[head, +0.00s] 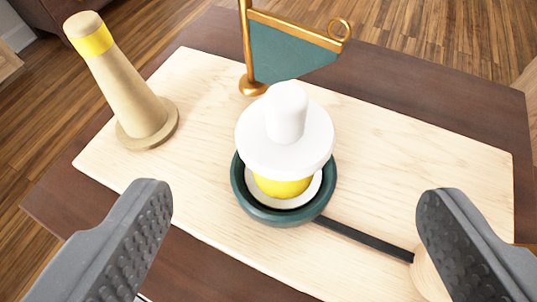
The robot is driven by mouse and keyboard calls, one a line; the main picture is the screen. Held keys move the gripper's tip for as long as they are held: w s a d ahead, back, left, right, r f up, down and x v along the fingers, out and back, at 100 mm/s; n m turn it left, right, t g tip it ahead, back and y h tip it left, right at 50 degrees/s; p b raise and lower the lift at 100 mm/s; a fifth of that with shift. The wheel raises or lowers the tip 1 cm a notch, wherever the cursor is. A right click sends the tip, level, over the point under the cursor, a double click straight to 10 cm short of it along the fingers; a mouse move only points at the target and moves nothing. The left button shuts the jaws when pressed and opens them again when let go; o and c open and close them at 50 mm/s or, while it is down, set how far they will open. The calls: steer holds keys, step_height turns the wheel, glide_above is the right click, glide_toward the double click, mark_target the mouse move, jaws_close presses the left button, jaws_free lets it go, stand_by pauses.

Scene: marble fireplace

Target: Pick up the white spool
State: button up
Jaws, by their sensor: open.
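The white spool (285,133) has a wide round disc and a narrower knob on top. It stands about upright over a yellow part (283,187), which sits in a dark green ring-shaped dish (250,207) with a pale inside. The spool's lower part is hidden by its disc. My gripper (296,215) is open and empty, with one grey finger at the lower left and one at the lower right. The spool and dish are between and beyond the fingertips, not touching them.
A pale wooden board (400,165) lies on a dark brown table (455,85). A wooden cone with a yellow band (140,100) stands at left. A green flag on a gold pole (290,50) stands behind the spool. A black bar (365,240) runs from the dish toward the right finger.

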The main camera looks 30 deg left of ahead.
mark_target(285, 136)
steer(key=b+x, duration=0.1)
steer(key=x, duration=0.6)
steer(key=b+x, duration=0.1)
steer(key=x, duration=0.3)
steer(key=shift+s+a+f+b, duration=0.1)
steer(key=shift+s+f+b, duration=0.05)
steer(key=shift+f+b, duration=0.2)
steer(key=shift+w+a+f, duration=0.15)
steer(key=shift+w, duration=0.3)
steer(key=c, duration=1.1)
